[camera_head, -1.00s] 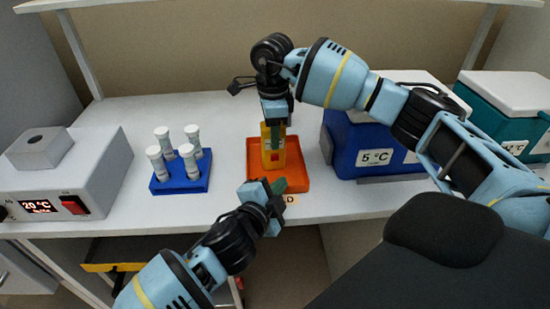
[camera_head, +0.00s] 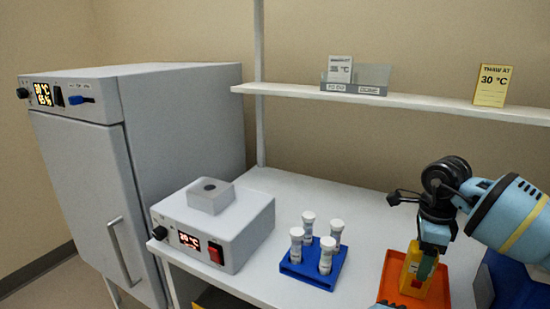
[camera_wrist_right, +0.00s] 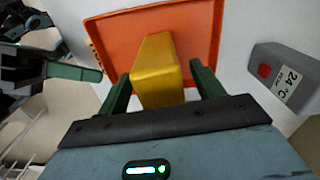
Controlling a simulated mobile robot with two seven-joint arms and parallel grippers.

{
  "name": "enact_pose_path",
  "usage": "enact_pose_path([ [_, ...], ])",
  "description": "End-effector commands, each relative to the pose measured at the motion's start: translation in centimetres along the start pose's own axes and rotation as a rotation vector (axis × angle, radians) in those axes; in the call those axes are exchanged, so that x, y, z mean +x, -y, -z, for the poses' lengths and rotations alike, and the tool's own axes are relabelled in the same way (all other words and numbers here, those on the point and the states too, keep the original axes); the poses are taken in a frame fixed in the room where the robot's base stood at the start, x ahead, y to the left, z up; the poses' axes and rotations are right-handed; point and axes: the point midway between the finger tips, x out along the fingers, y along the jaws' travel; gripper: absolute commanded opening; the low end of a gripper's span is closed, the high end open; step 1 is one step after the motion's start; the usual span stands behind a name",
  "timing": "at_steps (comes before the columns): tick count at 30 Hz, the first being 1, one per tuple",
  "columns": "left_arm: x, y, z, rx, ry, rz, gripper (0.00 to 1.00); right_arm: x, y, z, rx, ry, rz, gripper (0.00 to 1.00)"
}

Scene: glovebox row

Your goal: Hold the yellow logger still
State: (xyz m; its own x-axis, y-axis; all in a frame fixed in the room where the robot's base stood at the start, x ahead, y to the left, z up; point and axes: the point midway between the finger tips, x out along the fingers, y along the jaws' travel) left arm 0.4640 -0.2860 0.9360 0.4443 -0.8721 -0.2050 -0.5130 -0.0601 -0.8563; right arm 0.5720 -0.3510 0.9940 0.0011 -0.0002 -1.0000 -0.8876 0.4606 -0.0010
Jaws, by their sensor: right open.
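The yellow logger (camera_head: 411,266) stands in an orange tray (camera_head: 448,290) at the lower right of the head view. My right gripper (camera_head: 427,262) is over it, pointing down. In the right wrist view the logger (camera_wrist_right: 158,68) lies between my two green right fingers, which are open, one on each side. Whether either finger touches it I cannot tell. The orange tray (camera_wrist_right: 205,22) shows beneath it. A green finger of my left gripper (camera_wrist_right: 72,71) shows at the left of the wrist view; only a sliver of that arm shows at the head view's bottom edge.
A blue rack (camera_head: 312,268) with several white-capped vials stands left of the tray. Left of it is a grey heater box (camera_head: 215,235) with a lit display and red switch. A tall grey cabinet (camera_head: 80,170) stands far left. A shelf (camera_head: 420,102) holds cards, one yellow (camera_head: 493,85).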

Motion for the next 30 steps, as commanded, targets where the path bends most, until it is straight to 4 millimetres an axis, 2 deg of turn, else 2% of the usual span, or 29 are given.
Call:
enact_pose_path([
  [5,0.0,0.0,0.0,0.0,0.0,0.0,0.0,-0.6,0.0,0.0,0.0,0.001,0.001,0.67],
  [8,0.0,0.0,0.0,0.0,0.0,0.0,0.0,-1.8,0.1,-0.1,0.0,0.002,0.003,0.67],
  [21,0.0,0.0,0.0,0.0,0.0,0.0,0.0,-9.9,0.0,-0.1,-0.001,0.001,0.002,0.67],
  [24,0.0,0.0,0.0,0.0,0.0,0.0,0.0,-11.1,0.0,-0.1,0.0,0.001,0.001,0.67],
  [30,0.0,0.0,0.0,0.0,0.0,0.0,0.0,-12.0,0.0,0.0,0.0,0.0,0.0,0.67],
])
